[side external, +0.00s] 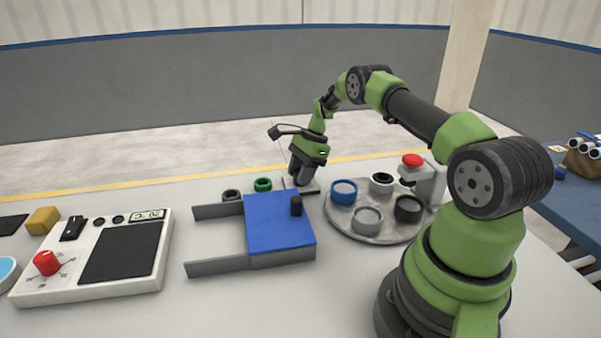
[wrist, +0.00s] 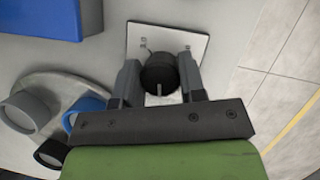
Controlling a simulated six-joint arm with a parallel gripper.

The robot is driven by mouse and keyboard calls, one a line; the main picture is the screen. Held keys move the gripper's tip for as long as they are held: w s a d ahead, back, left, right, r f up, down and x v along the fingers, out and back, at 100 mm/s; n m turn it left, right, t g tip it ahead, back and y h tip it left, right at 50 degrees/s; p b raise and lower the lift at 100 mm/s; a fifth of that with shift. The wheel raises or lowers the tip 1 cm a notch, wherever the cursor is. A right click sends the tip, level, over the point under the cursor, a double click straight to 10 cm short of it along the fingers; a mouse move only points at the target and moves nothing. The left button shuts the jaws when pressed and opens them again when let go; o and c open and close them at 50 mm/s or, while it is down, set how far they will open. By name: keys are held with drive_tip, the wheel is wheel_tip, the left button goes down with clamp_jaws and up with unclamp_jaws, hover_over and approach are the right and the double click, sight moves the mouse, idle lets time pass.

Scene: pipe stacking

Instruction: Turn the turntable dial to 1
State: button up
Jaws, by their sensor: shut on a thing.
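The dial is a round black knob (wrist: 158,74) with a light pointer line, on a white square plate (wrist: 190,42) with small marks near its corners. The marks are too small to read. My gripper (wrist: 158,80) is shut on the knob, one finger on each side. The pointer line faces the gripper's palm in the wrist view. In the side external view my gripper (side external: 302,180) points down at the plate behind the blue block, and it hides the knob. The round grey turntable (side external: 350,232) stands to the right and carries several coloured rings.
A blue block (side external: 275,228) with grey rails stands just in front of the dial. A red button (side external: 413,160) stands beside the turntable. A white control panel (side external: 95,258) is at the left.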

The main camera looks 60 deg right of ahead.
drive_tip(key=shift+n+g, duration=0.5)
drive_tip(key=shift+n, duration=1)
drive_tip(key=shift+y, duration=0.3)
drive_tip(key=o, duration=0.9)
drive_tip(key=shift+v, duration=3.7)
drive_tip(key=shift+a, duration=0.1)
